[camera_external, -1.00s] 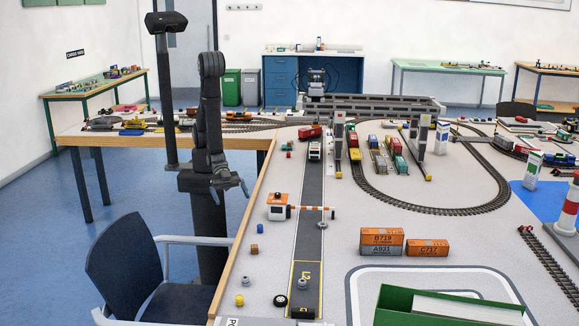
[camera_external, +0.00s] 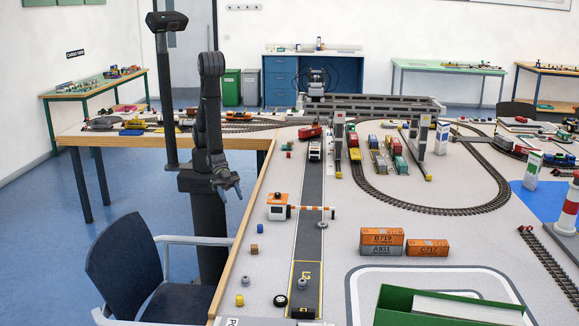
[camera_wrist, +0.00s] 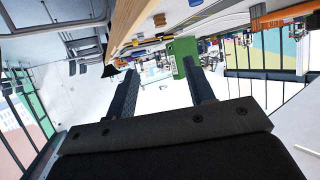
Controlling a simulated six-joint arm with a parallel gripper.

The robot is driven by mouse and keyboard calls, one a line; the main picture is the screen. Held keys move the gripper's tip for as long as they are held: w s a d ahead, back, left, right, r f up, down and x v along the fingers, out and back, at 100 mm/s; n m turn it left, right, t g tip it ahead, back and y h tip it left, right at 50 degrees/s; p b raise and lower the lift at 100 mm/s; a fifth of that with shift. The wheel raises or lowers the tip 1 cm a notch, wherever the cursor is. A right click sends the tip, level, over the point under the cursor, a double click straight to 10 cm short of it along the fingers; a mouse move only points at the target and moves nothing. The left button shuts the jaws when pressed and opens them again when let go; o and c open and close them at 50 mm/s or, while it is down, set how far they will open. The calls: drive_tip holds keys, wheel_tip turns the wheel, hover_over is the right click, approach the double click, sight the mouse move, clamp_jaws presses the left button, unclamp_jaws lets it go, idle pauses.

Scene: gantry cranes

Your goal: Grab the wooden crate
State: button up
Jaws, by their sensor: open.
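A small brown block (camera_external: 254,248), which looks like the wooden crate, sits on the pale table near its left edge in the external view. A similar brown block (camera_wrist: 159,19) shows near the top of the wrist view. My gripper (camera_external: 231,191) hangs beyond the table's left edge, above and to the left of the block in the picture, well apart from it. In the wrist view my gripper (camera_wrist: 160,70) has its two dark fingers spread with nothing held between them.
Orange containers (camera_external: 381,241) and a green box (camera_external: 393,301) are to the right. A chair (camera_external: 112,265) stands left of the table.

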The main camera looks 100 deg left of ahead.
drive_tip(key=shift+w, duration=0.1)
drive_tip(key=m+g+y, duration=0.3)
drive_tip(key=g+y, duration=0.2)
drive_tip(key=y, duration=0.2)
approach(254, 246)
drive_tip(key=f, duration=0.1)
drive_tip(key=d+f, duration=0.1)
drive_tip(key=f, duration=0.1)
drive_tip(key=shift+d+g, duration=0.1)
drive_tip(key=shift+g, duration=0.2)
drive_tip(key=shift+w+x, duration=0.2)
drive_tip(key=shift+x, duration=1.15)
drive_tip(key=shift+w+x, duration=0.2)
drive_tip(key=shift+x, duration=1.1)
drive_tip(key=c, duration=1.1)
